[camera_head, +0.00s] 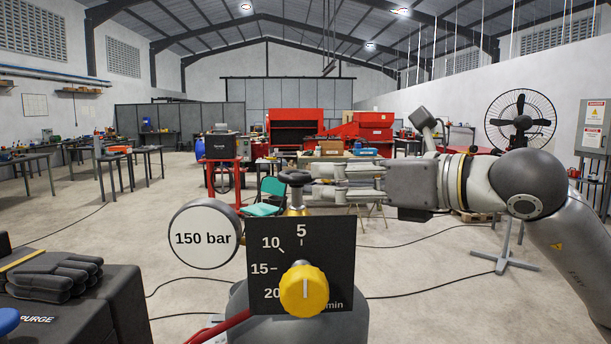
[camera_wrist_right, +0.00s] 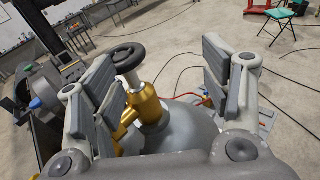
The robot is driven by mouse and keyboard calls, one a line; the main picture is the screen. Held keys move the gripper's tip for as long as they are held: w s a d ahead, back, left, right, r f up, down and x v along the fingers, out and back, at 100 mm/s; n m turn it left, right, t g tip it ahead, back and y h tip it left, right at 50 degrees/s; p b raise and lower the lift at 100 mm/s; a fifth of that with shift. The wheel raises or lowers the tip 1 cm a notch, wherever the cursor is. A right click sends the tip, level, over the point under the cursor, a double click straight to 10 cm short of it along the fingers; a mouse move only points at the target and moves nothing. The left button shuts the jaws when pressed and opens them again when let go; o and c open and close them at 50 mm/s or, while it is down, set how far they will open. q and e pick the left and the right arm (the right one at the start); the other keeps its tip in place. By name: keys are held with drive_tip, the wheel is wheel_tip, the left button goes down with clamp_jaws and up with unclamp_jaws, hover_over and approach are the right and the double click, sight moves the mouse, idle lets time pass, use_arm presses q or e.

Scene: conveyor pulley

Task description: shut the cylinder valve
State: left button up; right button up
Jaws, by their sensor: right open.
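The cylinder valve's dark round handwheel (camera_head: 296,177) tops a brass valve body on the grey gas cylinder (camera_head: 345,325). My right gripper (camera_head: 318,182) reaches in from the right at handwheel height, its fingertips close to the wheel's right side. In the right wrist view, the handwheel (camera_wrist_right: 126,57) and brass body (camera_wrist_right: 146,103) appear between the spread fingers, nearer the left one. The gripper is open and holds nothing; I cannot tell whether a finger touches the wheel. My left gripper is not in view.
A 150 bar gauge (camera_head: 204,234) and a black flow dial plate with a yellow knob (camera_head: 304,289) stand in front of the valve. A dark glove (camera_head: 55,278) lies on a black box marked PURGE at lower left. Hoses cross the open floor behind.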

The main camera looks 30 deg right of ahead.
sight(296, 171)
drive_tip(key=w+d+f+n+g+y+p, duration=0.1)
drive_tip(key=w+d+f+n+g+y, duration=0.3)
drive_tip(key=n+g+y, duration=0.5)
drive_tip(key=a+r+n+g+y+p, duration=0.1)
drive_tip(key=a+n+g, duration=0.1)
drive_tip(key=a, duration=0.1)
drive_tip(key=a+r+n+g+y+p, duration=0.1)
drive_tip(key=a+n+g, duration=0.1)
drive_tip(key=a, duration=0.1)
drive_tip(key=a+r+n+g+y, duration=0.1)
drive_tip(key=a+r+n+g, duration=0.1)
drive_tip(key=a+g, duration=0.1)
drive_tip(key=shift+s+a+r+p, duration=0.1)
drive_tip(key=shift+s+a+p, duration=0.05)
drive_tip(key=shift+a+p, duration=0.3)
drive_tip(key=c, duration=1.1)
drive_tip(key=shift+o, duration=0.2)
